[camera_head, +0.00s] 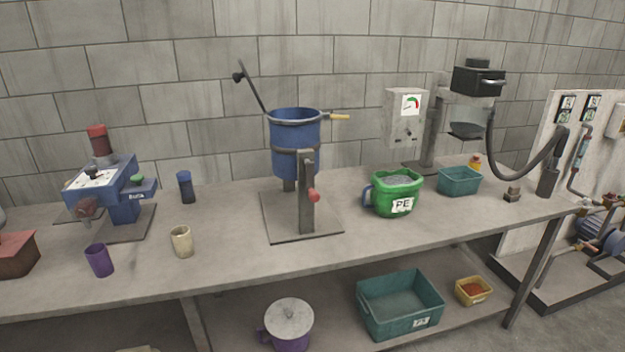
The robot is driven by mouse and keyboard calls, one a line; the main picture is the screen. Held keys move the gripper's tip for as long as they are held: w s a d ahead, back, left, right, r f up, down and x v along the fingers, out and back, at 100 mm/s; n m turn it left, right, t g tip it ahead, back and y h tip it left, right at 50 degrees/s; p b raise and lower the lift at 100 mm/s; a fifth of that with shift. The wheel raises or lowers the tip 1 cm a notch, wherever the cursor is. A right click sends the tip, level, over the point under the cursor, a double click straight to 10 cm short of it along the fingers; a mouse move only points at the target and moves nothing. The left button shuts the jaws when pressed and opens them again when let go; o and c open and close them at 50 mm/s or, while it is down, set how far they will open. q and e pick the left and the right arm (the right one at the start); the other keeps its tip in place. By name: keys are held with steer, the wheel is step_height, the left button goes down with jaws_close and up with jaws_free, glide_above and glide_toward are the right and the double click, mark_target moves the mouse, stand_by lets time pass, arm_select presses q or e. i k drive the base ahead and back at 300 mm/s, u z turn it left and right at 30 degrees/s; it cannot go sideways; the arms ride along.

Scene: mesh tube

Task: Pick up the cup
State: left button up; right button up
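Several cups stand on the workbench. A purple cup (99,260) is near the front edge at the left, tilted slightly in the picture. A cream cup (181,241) stands to its right. A dark blue cup-like container (186,187) stands farther back, near the wall. A green vessel (396,194) with a blue handle, a "PE" label and grey contents sits right of the middle. Which cup the task means, I cannot tell. Neither of my grippers shows in the head view.
The grey workbench (230,270) has bare room along its front. A blue pot on a stand (296,145) rises in the middle. A blue machine (118,190) stands left, a teal bin (459,181) right. Another teal bin (372,309) and a lidded purple pot (289,325) are below.

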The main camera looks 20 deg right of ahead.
mark_target(98, 255)
steer(key=k, duration=0.55)
steer(key=z, duration=0.6)
steer(key=i, duration=1.8)
steer(key=u, duration=0.55)
